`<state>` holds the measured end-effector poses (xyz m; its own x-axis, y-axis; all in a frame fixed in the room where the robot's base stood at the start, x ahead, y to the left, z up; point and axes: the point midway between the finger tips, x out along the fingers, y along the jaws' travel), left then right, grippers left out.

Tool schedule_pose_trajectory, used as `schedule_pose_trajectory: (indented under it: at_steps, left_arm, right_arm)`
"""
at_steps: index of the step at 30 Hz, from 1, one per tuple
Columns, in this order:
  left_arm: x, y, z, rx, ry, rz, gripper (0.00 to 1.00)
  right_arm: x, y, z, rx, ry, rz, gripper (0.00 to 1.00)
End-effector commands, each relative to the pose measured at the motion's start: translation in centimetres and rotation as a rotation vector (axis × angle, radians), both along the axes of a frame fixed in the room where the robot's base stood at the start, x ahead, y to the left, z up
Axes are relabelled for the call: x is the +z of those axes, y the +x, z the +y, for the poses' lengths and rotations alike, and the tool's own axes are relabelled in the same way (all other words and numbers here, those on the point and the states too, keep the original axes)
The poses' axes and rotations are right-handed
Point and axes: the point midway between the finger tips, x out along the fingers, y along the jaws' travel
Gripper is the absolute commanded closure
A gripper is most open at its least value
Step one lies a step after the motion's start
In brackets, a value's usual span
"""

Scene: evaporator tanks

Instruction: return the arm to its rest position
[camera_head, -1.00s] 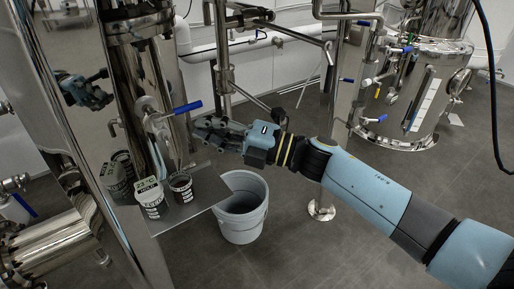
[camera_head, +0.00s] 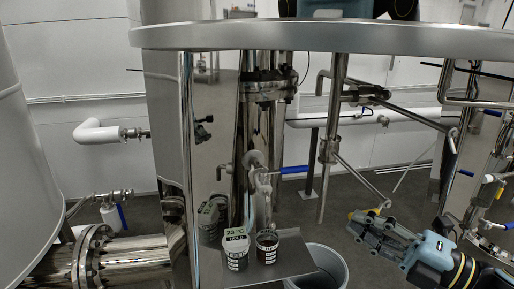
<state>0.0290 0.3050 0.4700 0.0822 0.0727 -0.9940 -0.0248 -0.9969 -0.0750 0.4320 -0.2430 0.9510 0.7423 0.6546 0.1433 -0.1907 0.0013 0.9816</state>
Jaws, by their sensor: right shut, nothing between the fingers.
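My right gripper (camera_head: 357,224) comes in from the lower right on its light-blue arm (camera_head: 436,252). Its fingers are shut and empty. It is apart from the valve with the blue handle (camera_head: 295,170), to the right of and below it in the picture. The blue handle points right, about level. Most of the right arm is outside the frame. My left gripper is not in view.
A shiny tank (camera_head: 214,100) stands left of centre. Metal pipes (camera_head: 337,150) rise behind my gripper.

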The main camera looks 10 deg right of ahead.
Motion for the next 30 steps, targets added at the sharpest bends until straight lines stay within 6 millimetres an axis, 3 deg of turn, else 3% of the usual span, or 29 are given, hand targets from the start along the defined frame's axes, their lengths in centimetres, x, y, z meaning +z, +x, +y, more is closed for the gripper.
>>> schedule_pose_trajectory:
  at_steps: [2,5,10,14,18,21,24,27,30]
  left_arm:
    - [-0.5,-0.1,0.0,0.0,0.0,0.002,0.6]
    - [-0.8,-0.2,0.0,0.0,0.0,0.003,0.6]
    - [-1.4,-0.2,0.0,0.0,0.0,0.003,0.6]
    - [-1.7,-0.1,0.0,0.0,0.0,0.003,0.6]
    - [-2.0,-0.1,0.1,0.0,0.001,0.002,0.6]
    - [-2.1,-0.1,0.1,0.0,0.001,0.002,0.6]
    - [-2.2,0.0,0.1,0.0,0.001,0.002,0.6]
    - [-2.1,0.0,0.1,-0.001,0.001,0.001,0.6]
    - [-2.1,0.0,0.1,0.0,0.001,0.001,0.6]
  right_arm:
    - [-2.8,-0.4,0.1,-0.03,0.039,0.054,1.0]
    - [-8.4,-0.7,-1.4,-0.141,0.13,0.198,1.0]
    - [-21.6,-3.7,-5.0,-0.434,0.351,0.578,1.0]
    - [-31.1,-9.1,-6.7,-0.663,0.506,0.863,1.0]
    - [-39.7,-17.1,-7.2,-0.917,0.654,1.153,1.0]
    - [-44.5,-23.8,-7.0,-1.105,0.748,1.343,1.0]
    - [-47.6,-30.3,-6.5,-1.288,0.822,1.503,1.0]
    - [-49.3,-35.5,-6.1,-1.447,0.877,1.618,1.0]
    - [-50.1,-38.9,-6.2,-1.57,0.916,1.685,1.0]
